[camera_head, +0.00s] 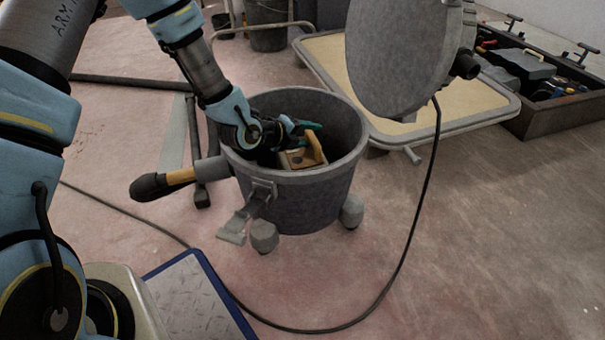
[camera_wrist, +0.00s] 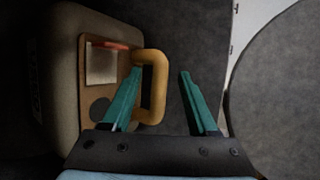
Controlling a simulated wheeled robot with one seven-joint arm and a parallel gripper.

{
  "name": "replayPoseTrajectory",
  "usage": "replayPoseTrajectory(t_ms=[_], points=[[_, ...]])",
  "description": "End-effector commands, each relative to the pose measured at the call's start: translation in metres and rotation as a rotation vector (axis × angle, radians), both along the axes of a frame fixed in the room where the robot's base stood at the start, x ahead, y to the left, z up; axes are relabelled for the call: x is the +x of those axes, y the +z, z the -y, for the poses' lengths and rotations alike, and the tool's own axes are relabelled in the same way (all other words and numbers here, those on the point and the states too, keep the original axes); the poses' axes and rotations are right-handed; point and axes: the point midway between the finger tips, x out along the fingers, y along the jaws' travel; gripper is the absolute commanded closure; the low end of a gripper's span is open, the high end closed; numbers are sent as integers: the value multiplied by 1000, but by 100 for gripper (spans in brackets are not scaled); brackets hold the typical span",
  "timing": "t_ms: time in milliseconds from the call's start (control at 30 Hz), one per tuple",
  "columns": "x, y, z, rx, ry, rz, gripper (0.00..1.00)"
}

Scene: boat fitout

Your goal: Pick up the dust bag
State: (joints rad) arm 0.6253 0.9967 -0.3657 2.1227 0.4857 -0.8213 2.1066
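The dust bag (camera_wrist: 62,75) is inside the grey drum (camera_head: 330,190). In the wrist view it shows a grey body, a brown collar plate with a dark round hole, and a yellow loop handle (camera_wrist: 160,85). In the head view its pale top and handle (camera_head: 316,149) show, while much of it is hidden by the drum wall and my arm. My gripper (camera_wrist: 160,73) is open inside the drum. Its green fingers lie on either side of the handle's outer bar, with a clear gap to the right finger. The fingers also show in the head view (camera_head: 303,134).
The round grey lid (camera_head: 400,55) stands tilted up at the drum's right, with a cable hanging from it. A framed panel (camera_head: 450,85) and an open toolbox (camera_head: 545,100) lie behind. The right foreground floor is clear.

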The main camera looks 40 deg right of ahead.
Motion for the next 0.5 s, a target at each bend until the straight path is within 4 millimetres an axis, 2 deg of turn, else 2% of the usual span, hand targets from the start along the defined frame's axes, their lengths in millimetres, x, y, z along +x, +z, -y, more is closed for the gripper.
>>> replayPoseTrajectory(t_ms=[67,500], points=[[0,0,0,0,0,0,48],[0,0,0,0,0,0,98]])
